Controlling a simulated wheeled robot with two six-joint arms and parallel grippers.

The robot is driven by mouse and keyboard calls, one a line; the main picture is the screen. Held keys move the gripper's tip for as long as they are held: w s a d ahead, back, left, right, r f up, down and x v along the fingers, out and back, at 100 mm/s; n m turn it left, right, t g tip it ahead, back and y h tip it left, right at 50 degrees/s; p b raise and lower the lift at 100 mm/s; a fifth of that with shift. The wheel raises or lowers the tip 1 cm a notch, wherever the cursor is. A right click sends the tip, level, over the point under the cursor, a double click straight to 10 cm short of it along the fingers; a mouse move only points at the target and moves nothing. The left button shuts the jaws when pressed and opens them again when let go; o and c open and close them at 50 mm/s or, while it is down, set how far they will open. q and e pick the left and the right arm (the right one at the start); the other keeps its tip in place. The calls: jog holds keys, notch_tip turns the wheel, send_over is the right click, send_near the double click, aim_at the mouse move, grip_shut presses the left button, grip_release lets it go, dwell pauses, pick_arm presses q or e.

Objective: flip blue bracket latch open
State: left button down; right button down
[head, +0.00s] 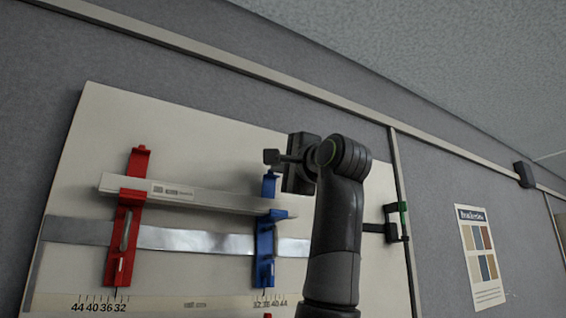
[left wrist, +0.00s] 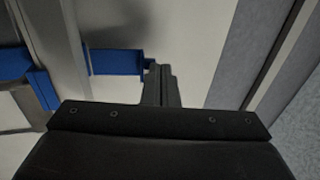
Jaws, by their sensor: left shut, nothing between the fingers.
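The blue bracket (head: 265,245) is mounted upright on a pale board (head: 200,130), to the right of a matching red bracket (head: 122,235). Its upper blue end (head: 269,183) shows just below my left gripper (head: 271,157). My left gripper is shut and empty, its fingertips pointing left in the head view, close above the bracket's top. In the left wrist view the shut fingers (left wrist: 160,72) are beside a blue bracket part (left wrist: 116,62); I cannot tell whether they touch. The latch's state is not clear. My right gripper is out of view.
A long pale bar (head: 200,196) rests across both brackets, with a metal strip (head: 180,239) behind them. A dark and green clamp (head: 393,223) sits at the board's right edge. A poster (head: 480,255) hangs on the grey panel to the right.

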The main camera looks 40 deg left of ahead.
pick_arm(q)
jog(key=shift+w+a+r+p, duration=0.15)
jog(key=shift+a+r+p, duration=0.3)
jog(key=shift+r, duration=0.1)
jog(key=shift+w+a, duration=0.1)
jog(key=shift+a, duration=0.35)
jog(key=shift+f, duration=0.1)
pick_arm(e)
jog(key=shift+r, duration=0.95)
pick_arm(q)
jog(key=shift+d, duration=0.15)
